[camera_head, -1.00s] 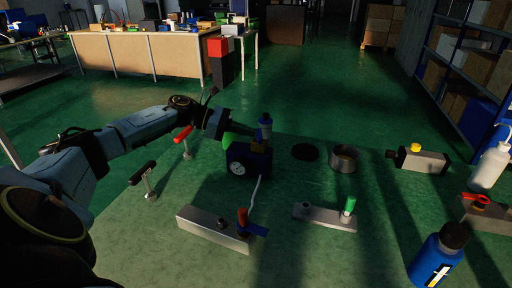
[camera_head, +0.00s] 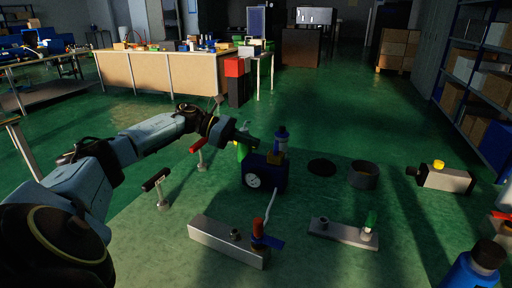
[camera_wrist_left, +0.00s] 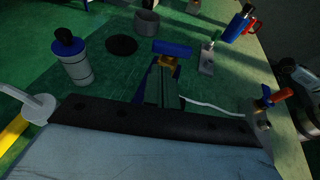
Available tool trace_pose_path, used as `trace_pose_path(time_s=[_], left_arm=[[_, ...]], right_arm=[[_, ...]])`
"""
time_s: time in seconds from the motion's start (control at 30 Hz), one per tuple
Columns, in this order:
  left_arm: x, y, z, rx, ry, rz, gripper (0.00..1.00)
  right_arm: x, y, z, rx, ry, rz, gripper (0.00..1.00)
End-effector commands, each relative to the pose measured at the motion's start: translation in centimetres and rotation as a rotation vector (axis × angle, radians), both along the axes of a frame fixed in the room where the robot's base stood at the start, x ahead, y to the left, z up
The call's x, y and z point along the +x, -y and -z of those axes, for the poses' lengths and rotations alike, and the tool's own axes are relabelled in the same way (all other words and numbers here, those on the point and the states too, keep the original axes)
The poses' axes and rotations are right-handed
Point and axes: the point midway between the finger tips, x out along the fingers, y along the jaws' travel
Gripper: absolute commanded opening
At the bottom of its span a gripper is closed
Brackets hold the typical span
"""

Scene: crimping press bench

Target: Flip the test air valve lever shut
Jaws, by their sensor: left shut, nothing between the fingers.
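A dark blue box with a white dial gauge (camera_head: 252,181) stands near mid-bench in the head view. On top is a brass valve body (camera_head: 278,155) with a blue lever (camera_head: 282,136), which points upward there. In the left wrist view, the blue lever (camera_wrist_left: 172,48) lies across the picture above its brass part. My left gripper (camera_head: 254,140) is shut and empty, just left of this lever, with a small gap in the head view. A second valve, with an orange-red handle (camera_head: 258,228) and a blue part, stands on a grey block (camera_head: 215,237) in front. My right gripper is not in view.
A white hose (camera_head: 272,205) runs between the box and the front valve. A block with a green knob (camera_head: 371,221), a grey ring (camera_head: 363,174) and a dark disc (camera_head: 322,168) lie to the right. Black-handled (camera_head: 155,180) and red-handled posts stand left, beneath my arm.

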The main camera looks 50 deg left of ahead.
Motion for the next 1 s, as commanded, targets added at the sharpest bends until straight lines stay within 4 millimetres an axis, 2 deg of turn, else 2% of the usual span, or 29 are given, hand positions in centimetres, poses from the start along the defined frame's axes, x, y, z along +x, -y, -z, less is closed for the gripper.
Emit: trace_pose_path(time_s=[0.07,0.3,0.5,1.0], left_arm=[[-0.4,-0.7,0.1,0.000,-0.001,-0.001,0.00],[-4.1,-4.9,-1.9,0.000,-0.003,-0.003,0.00],[-5.9,-7.0,-2.7,0.000,-0.002,-0.002,0.00],[-6.5,-7.6,-3.0,0.000,0.000,0.001,0.00]], right_arm=[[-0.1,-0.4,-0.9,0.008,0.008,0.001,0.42],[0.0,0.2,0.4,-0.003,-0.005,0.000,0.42],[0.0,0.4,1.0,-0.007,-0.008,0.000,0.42],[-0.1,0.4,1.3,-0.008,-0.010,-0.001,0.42]])
